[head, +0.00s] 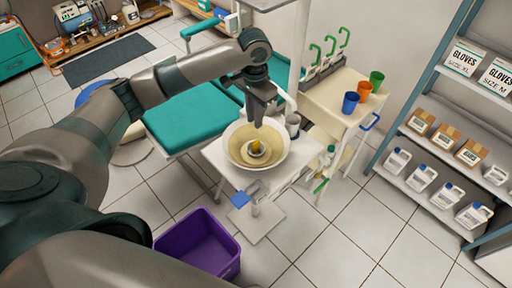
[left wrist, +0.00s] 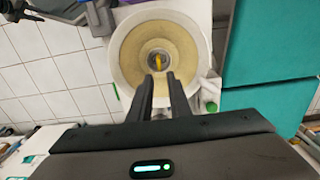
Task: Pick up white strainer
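A wide cream-white bowl (head: 234,151) stands on a small white stand, and it also shows in the left wrist view (left wrist: 121,62). At the bottom of the bowl sits a small round whitish piece, which looks like the white strainer (head: 250,155); it also shows in the left wrist view (left wrist: 151,66). A yellow item (left wrist: 159,61) is at its middle. My left gripper (head: 258,123) points down above the bowl. In the left wrist view its two fingers (left wrist: 161,80) are apart with nothing between them, short of the strainer. My right gripper is not in view.
A purple bin (head: 200,245) stands on the floor in front of the stand. A teal dental chair (head: 185,120) is left of the bowl. A cart with cups (head: 350,103) stands behind right, a shelf (head: 415,185) with bottles further right. Tiled floor lies open between.

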